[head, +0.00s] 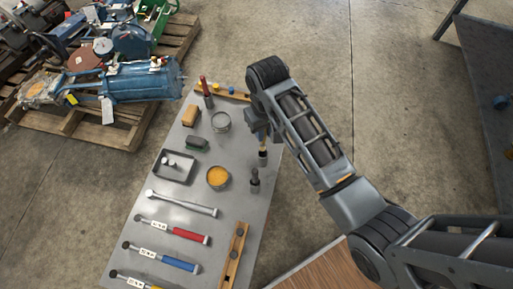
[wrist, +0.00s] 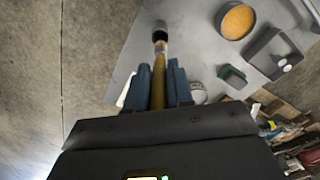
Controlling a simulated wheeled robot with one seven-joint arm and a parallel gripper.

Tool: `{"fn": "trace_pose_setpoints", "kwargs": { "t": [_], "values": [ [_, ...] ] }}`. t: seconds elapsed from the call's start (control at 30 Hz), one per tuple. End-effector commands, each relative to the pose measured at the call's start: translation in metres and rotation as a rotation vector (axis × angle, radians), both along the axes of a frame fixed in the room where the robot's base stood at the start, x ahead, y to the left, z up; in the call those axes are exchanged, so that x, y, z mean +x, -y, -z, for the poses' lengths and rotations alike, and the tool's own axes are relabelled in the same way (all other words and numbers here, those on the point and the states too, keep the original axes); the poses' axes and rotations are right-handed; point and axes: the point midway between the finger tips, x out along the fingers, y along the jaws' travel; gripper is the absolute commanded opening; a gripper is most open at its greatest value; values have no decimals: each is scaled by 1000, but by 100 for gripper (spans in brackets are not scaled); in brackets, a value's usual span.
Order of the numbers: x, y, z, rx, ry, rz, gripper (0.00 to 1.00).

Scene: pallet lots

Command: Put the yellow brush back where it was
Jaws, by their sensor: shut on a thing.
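The yellow brush (wrist: 158,82) is between the two blue fingers of my gripper (wrist: 160,76) in the wrist view. Its yellow handle runs away from the gripper to a pale collar and a dark end (wrist: 160,36). In the head view my gripper (head: 261,133) is over the right edge of the grey table (head: 150,240), largely hidden by the arm. The brush's dark end (head: 263,158) shows just below it, pointing down. I cannot tell whether that end touches the table.
A dark upright piece (head: 254,180) stands close in front of the brush. An orange-filled tin (head: 218,177), a clear jar (head: 220,122) and a red-handled piece (head: 206,92) stand nearby. A pallet (head: 85,130) holds machinery beyond.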

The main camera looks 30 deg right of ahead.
Motion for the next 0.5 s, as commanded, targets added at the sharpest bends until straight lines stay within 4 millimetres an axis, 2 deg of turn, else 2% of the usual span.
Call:
{"fn": "trace_pose_setpoints", "kwargs": {
  "t": [0.2, 0.5],
  "values": [
    [-1, 0, 39, -1, -4, 0, 0],
    [-1, 0, 70, -1, -4, 0, 0]
  ]
}}
